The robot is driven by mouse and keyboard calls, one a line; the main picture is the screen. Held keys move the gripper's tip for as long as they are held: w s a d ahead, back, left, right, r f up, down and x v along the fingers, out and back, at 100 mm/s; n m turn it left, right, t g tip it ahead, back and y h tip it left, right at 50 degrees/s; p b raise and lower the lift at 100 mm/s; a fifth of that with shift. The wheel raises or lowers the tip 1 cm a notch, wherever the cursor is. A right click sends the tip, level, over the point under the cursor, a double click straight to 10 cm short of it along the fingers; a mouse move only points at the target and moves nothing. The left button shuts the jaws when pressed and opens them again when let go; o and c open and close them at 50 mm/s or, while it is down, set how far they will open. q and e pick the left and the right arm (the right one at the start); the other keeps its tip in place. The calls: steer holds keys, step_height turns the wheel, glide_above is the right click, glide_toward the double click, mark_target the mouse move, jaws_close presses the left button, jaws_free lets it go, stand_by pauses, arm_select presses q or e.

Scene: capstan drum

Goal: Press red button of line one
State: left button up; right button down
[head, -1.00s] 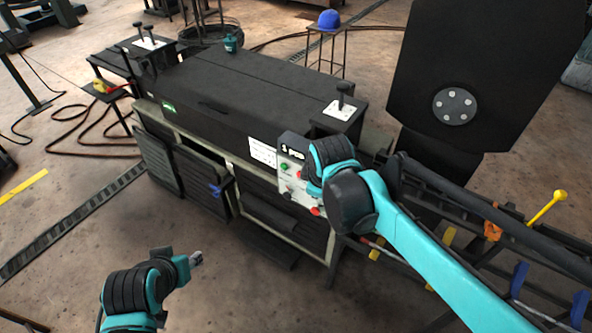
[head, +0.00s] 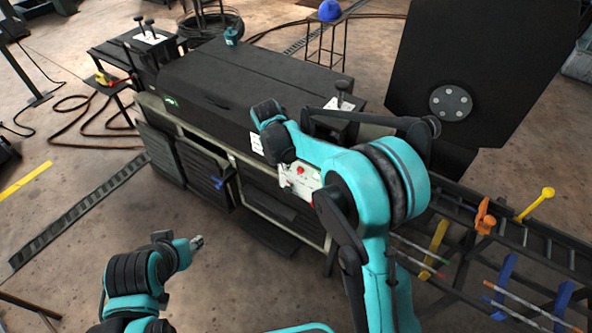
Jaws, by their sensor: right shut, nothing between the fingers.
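A pale control panel (head: 302,184) is on the front right end of the long black machine. A red button (head: 300,171) shows on it, and a sliver of red lower down sits at the edge of my arm. The panel's upper part and its marking are hidden behind my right wrist, so I cannot read which line it is. My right gripper (head: 285,174) is shut and empty, just left of the visible red button in the picture. I cannot tell whether it touches the panel. My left gripper (head: 197,242) is over the floor at lower left, away from the machine; its jaw state is unclear.
The black machine top (head: 245,85) is mostly clear. A lever box (head: 335,118) stands behind my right arm. A large dark plate (head: 478,65) rises at right. Rails with a yellow lever (head: 540,202) run to the lower right. Open floor lies at front left.

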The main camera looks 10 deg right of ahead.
steer(key=w+d+f+b, duration=0.2)
steer(key=f, duration=0.3)
steer(key=w+d+f+b, duration=0.2)
steer(key=f+b, duration=0.1)
steer(key=f, duration=0.1)
steer(key=shift+w+d+f, duration=0.3)
steer(key=shift+f, duration=0.05)
